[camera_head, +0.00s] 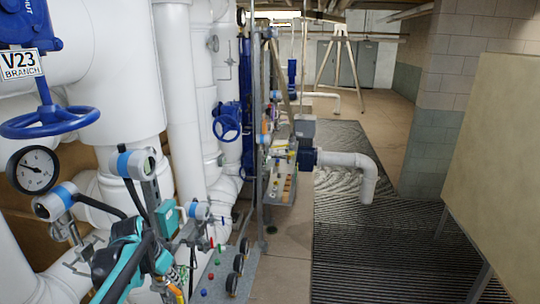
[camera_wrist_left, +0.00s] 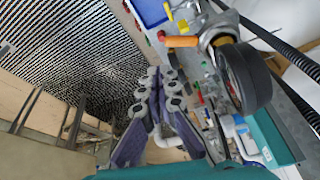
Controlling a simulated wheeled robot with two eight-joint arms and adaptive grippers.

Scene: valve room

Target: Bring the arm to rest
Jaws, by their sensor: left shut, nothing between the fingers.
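My left gripper (camera_wrist_left: 163,78) shows in the left wrist view, with its two grey and purple jointed fingers together and nothing between them. It points over the floor grating and the panel edge and holds nothing. In the head view my teal and black left arm (camera_head: 122,268) is at the lower left, among the pipes and instruments. I cannot make out its fingertips clearly there. My right gripper is not in view.
White pipes (camera_head: 182,100), a blue handwheel (camera_head: 50,122) and a pressure gauge (camera_head: 33,169) crowd the left. Small gauges (camera_head: 238,263) line a low panel. An orange-handled valve (camera_wrist_left: 182,42) is near the fingers. The floor grating (camera_head: 400,255) is open; a beige board (camera_head: 500,150) stands right.

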